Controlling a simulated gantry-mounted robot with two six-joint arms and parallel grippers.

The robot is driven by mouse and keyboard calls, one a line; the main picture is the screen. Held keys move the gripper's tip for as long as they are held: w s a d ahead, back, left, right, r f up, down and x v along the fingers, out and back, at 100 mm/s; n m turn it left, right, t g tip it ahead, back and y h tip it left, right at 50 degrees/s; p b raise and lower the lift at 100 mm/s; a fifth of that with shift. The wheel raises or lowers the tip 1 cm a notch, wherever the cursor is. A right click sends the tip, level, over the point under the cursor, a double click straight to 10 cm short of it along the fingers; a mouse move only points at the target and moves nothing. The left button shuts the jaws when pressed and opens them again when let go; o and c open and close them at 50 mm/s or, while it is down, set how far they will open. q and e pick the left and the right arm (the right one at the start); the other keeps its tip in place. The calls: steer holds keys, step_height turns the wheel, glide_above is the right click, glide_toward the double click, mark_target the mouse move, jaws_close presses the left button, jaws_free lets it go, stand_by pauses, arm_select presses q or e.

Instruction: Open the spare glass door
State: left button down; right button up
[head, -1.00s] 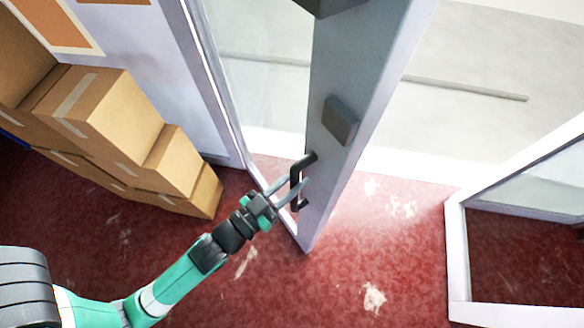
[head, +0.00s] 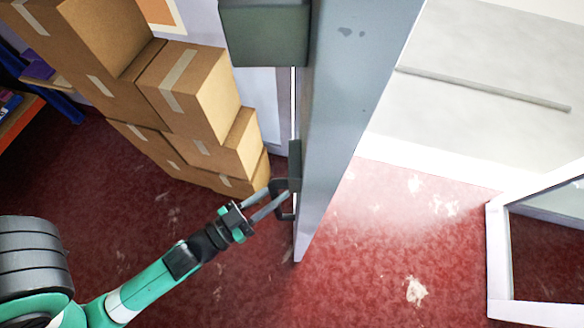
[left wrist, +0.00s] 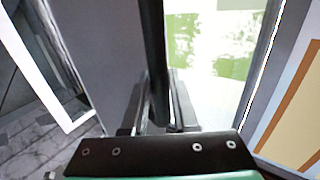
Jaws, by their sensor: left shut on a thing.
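The glass door (head: 345,100) stands open, its grey frame seen almost edge-on in the head view. Its dark handle (head: 286,187) is on the left face, low on the frame. My left gripper (head: 275,198) is shut on this handle, reaching in from the lower left. In the left wrist view, the handle is a dark upright bar (left wrist: 154,50) between the fingers of my left gripper (left wrist: 160,105). The door's glass is barely visible in the head view. My right gripper is not in view.
Stacked cardboard boxes (head: 190,95) stand left of the door, close behind the handle side. Another white-framed glass panel (head: 498,245) stands at the right. Worn red carpet (head: 380,235) lies clear between the door and that panel.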

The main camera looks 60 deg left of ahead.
arm_select(q)
steer(key=shift+s+a+f, duration=0.2)
steer(key=shift+s+a, duration=0.55)
steer(key=shift+s, duration=0.05)
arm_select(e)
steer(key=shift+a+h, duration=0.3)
arm_select(q)
steer(key=c, duration=0.7)
jaws_free()
steer(key=shift+r, duration=0.15)
